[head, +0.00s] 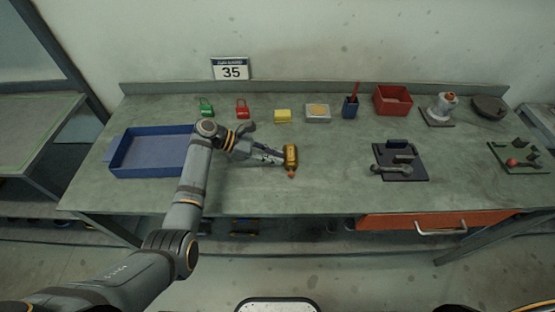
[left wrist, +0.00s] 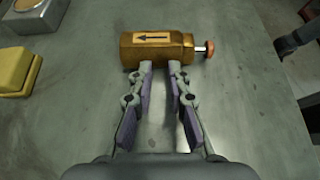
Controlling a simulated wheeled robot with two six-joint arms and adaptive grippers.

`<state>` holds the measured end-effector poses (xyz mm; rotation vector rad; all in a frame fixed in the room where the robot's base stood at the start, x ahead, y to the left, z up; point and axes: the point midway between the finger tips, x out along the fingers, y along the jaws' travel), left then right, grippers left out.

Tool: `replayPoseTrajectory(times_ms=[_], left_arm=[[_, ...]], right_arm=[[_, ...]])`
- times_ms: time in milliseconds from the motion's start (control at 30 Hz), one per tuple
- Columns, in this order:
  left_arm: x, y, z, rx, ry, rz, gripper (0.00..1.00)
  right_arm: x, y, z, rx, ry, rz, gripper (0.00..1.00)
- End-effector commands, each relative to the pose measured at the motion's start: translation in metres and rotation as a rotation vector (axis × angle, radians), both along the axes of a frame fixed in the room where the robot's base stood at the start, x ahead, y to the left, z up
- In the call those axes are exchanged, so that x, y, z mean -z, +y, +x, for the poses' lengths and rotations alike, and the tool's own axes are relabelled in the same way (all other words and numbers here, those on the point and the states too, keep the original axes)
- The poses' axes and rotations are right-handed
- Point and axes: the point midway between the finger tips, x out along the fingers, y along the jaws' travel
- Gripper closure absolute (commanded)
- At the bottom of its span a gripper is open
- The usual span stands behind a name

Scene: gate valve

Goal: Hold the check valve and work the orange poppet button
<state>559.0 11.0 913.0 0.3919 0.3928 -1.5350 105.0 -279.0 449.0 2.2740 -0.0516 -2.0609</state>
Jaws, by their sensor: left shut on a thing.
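The check valve (head: 290,154) is a brass-coloured body with an orange poppet button (head: 291,174) at its near end, in the middle of the workbench. In the left wrist view the valve (left wrist: 157,50) lies across the fingertips, with an arrow label on its face and the orange button (left wrist: 209,49) on a short stem at its right end. My left gripper (head: 281,159) reaches it from the left and is shut on the valve body. The fingertips (left wrist: 161,68) meet the valve's near side; their exact contact is partly hidden. My right gripper is not in view.
A blue tray (head: 150,171) is at the left. Padlocks, a yellow block (head: 282,116), a grey box (head: 318,114), a blue cup (head: 350,107) and a red bin (head: 393,99) line the back. A dark fixture (head: 401,175) stands to the right. Bench between valve and fixture is clear.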

Motion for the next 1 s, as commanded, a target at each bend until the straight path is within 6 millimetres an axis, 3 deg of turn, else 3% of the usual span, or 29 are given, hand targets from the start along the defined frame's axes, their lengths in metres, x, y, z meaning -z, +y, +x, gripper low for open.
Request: replayPoseTrajectory(times_ms=[100, 267, 833, 1000], left_arm=[[0.0, -0.0001, 0.0, 0.0, 0.0, 0.0, 1.0], [-0.0002, 0.0, 0.0001, 0.0, 0.0, 0.0, 1.0], [-0.0004, 0.0, 0.0001, 0.0, -0.001, 0.0, 0.25], [-0.0004, 0.0, 0.0002, 0.0, -0.001, 0.0, 0.25]], right_arm=[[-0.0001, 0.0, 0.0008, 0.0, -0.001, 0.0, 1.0], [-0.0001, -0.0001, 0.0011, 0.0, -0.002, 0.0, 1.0], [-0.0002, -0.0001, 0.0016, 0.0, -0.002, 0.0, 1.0], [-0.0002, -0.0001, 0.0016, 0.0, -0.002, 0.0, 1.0]])
